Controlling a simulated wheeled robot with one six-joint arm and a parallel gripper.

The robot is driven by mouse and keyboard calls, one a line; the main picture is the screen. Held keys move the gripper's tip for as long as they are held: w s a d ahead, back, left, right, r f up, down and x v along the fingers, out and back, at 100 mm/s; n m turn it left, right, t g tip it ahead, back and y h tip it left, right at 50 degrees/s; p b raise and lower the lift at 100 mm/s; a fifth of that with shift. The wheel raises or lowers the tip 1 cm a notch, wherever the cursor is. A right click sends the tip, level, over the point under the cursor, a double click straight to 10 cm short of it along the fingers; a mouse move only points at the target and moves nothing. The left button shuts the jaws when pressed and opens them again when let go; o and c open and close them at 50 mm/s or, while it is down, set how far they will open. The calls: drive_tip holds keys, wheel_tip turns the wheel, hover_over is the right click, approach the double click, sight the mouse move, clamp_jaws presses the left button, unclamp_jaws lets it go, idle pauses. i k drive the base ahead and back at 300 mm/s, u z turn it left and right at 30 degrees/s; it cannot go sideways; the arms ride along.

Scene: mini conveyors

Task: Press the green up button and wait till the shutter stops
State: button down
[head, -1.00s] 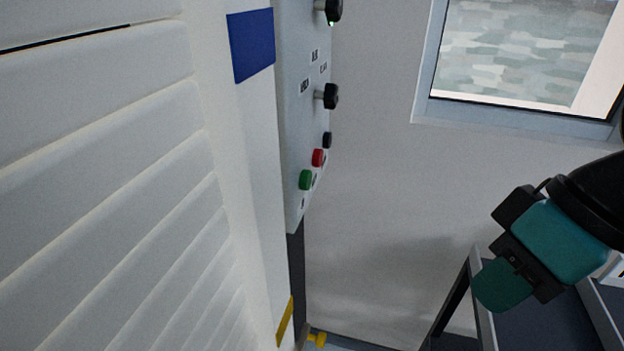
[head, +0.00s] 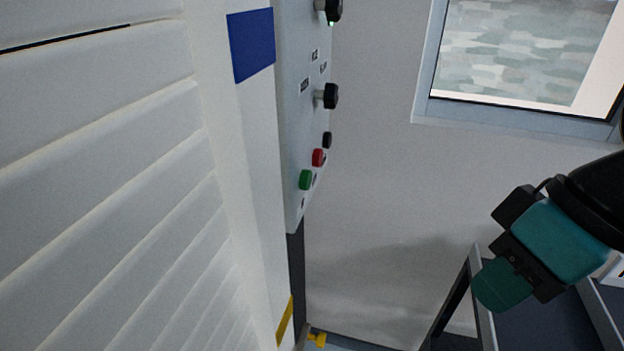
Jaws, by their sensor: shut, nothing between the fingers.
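The green button (head: 305,180) is the lowest of the buttons on the grey control panel (head: 293,120). A red button (head: 318,158) and a black button (head: 327,140) sit above it. The white slatted shutter (head: 110,200) fills the left of the view. My gripper (head: 490,290), teal and black, is at the lower right, well apart from the panel. It points down and left, and its fingers are seen only from the side. Nothing shows held in it.
Two black knobs (head: 328,96) stick out of the panel above the buttons. A window (head: 525,50) is at the upper right. A dark cart with a grey frame (head: 483,300) stands behind my gripper. Open space lies between the panel and my gripper.

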sight(306, 177)
drive_tip(key=z, duration=0.05)
drive_tip(key=k, duration=1)
drive_tip(key=z, duration=1.55)
drive_tip(key=i, duration=0.8)
drive_tip(key=u, duration=2.95)
